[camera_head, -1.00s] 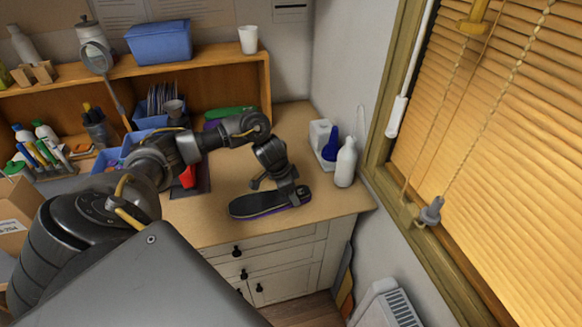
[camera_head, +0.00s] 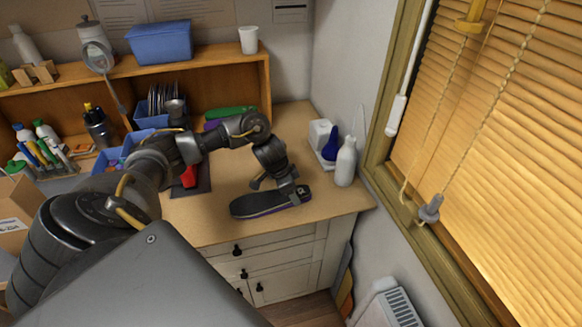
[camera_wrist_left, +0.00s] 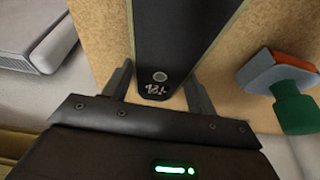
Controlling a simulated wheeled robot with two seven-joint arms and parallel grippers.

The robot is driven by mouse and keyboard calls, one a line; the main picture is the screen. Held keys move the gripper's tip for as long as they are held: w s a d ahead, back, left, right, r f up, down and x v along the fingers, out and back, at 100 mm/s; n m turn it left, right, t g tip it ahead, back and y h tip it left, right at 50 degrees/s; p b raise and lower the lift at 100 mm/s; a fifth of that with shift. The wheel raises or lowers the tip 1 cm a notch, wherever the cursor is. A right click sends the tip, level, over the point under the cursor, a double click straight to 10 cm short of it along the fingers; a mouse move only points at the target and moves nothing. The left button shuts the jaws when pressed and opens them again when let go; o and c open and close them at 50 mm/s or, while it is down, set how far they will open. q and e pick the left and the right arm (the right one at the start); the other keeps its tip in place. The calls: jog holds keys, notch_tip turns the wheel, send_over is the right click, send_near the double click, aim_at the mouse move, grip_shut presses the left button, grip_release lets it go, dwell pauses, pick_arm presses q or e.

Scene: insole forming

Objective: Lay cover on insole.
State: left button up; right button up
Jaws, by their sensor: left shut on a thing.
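The black cover (camera_head: 265,201) lies lengthwise over the insole (camera_head: 268,213) on the worktop. The insole shows only as a thin yellow and purple edge under it. In the left wrist view the cover (camera_wrist_left: 180,30) is a black strip with a round mark and pale lettering at its near end. My left gripper (camera_head: 280,188) reaches down at the right end of the stack. My right gripper is out of view.
A white bottle (camera_head: 346,162) and a blue-handled item (camera_head: 330,145) on a pale stand are right of the stack. Shelves (camera_head: 230,75) with bins and tools are behind. The worktop (camera_head: 225,228) ends just in front, above drawers. The window wall is at right.

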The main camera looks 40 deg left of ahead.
pick_arm(q)
jog(key=shift+s+d+f+g, duration=0.15)
jog(key=shift+s+f, duration=0.2)
jog(key=shift+f, duration=0.1)
jog(key=shift+s+d+f+g, duration=0.15)
jog(key=shift+s+f, duration=0.15)
jog(key=shift+f, duration=0.15)
jog(key=o, duration=1)
jog(key=shift+c, duration=0.2)
jog(key=shift+o, duration=0.5)
jog(key=shift+w+a+r, duration=0.1)
jog(key=shift+a, duration=0.1)
jog(key=shift+w+r, duration=0.1)
